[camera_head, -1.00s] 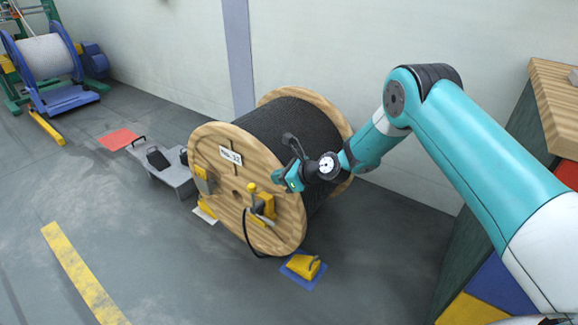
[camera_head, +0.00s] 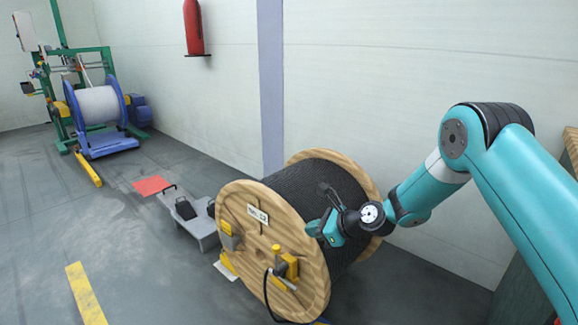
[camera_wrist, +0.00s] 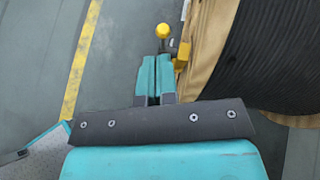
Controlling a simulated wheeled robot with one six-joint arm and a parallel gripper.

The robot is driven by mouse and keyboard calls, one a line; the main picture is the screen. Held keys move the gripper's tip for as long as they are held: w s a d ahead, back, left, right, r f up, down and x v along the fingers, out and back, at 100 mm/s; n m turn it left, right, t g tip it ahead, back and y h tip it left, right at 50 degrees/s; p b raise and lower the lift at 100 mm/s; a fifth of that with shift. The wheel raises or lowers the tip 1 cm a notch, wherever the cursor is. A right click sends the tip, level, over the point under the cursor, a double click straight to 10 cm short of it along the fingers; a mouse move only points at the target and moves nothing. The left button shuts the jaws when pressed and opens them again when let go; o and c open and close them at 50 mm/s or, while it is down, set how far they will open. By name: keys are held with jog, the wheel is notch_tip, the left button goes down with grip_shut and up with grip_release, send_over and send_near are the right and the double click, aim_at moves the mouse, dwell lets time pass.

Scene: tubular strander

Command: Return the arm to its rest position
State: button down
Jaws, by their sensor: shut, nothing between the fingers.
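My gripper (camera_head: 324,229) hangs at the end of my teal arm, in front of the upper right part of a large wooden drum (camera_head: 248,269) wound with black cable (camera_head: 310,185). In the wrist view the gripper's two teal fingers (camera_wrist: 156,68) lie side by side, shut, with nothing held. Beyond their tips a yellow knob (camera_wrist: 163,31) and a yellow fitting (camera_wrist: 184,52) show by the drum's wooden flange (camera_wrist: 206,42). I see no contact between the gripper and the drum. My arm is bent at the elbow and reaches in from the right.
A grey low platform (camera_head: 199,222) and a red mat (camera_head: 152,186) lie left of the drum. A blue stand with a white reel (camera_head: 97,105) is farther back. A red extinguisher (camera_head: 193,27) hangs on the wall. The left floor, with a yellow stripe (camera_head: 86,296), is open.

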jog(key=s+a+r+n+g+h, duration=0.15)
jog(key=s+r+n+g, duration=0.25)
jog(key=s+r+n, duration=1.25)
jog(key=s+d+r+n+g+h+p, duration=0.1)
jog(key=s+d+r+n+h, duration=0.2)
jog(key=s+n, duration=0.6)
jog(key=s+d+r+n+g+h, duration=0.1)
jog(key=s+d+r+n+g, duration=0.2)
jog(key=s, duration=1.1)
notch_tip(320, 180, up, 23)
jog(key=d+n+t+p, duration=0.1)
jog(key=p, duration=2.1)
jog(key=shift+w+f, duration=0.2)
jog(key=shift+w, duration=0.1)
